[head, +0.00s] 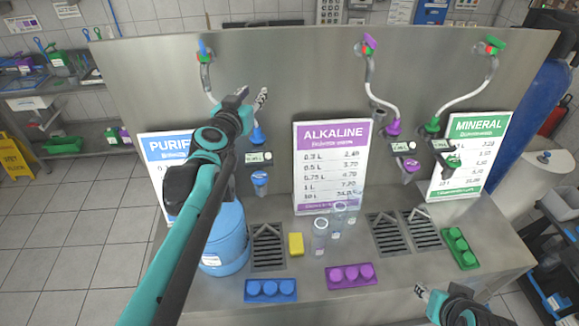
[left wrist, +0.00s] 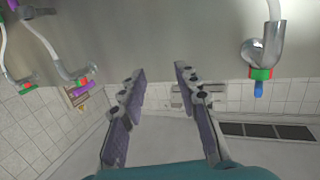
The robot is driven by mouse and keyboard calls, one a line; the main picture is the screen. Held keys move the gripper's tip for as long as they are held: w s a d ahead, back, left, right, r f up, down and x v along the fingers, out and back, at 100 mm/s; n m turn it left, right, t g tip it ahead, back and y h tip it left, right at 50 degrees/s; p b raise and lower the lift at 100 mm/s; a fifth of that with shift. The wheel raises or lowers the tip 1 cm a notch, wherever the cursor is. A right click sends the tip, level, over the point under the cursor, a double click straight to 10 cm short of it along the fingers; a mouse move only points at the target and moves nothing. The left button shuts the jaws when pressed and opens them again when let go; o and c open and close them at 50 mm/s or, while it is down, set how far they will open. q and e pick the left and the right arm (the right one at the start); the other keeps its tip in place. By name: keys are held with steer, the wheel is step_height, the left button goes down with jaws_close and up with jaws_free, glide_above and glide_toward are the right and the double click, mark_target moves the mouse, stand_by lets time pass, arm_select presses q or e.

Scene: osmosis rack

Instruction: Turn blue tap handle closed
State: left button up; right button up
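The blue tap handle (head: 202,46) sits at the top of the left tap on the steel panel, above a red and green collar. In the left wrist view the blue handle (left wrist: 258,89) shows at the right, pointing down in the picture below its collar, clear of the fingers. My left gripper (head: 253,94) is open and empty in front of the panel, below and to the right of the handle. Its spread fingers also show in the left wrist view (left wrist: 160,72). My right gripper (head: 424,291) is low at the lower right; its finger opening is unclear.
A blue spout (head: 257,135) hangs just below my left gripper. The purple tap handle (head: 369,42) and green tap handle (head: 495,44) are farther right. A blue jug (head: 229,240), a yellow block (head: 296,244) and clear tubes (head: 320,236) stand on the counter.

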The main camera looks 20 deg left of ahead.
arm_select(q)
steer(key=s+d+f+m+g+h+b, duration=0.1)
steer(key=s+d+f+h+b, duration=0.1)
steer(key=d+f, duration=0.4)
steer(key=s+d+f+m+g+h+b, duration=0.1)
steer(key=s+d+f+h+b, duration=0.1)
steer(key=d+f, duration=0.4)
steer(key=shift+s+d+f+g+b, duration=0.35)
steer(key=shift+s+f+b, duration=0.35)
steer(key=shift+f+b, duration=0.4)
steer(key=shift+a+r, duration=0.1)
steer(key=shift+r, duration=0.1)
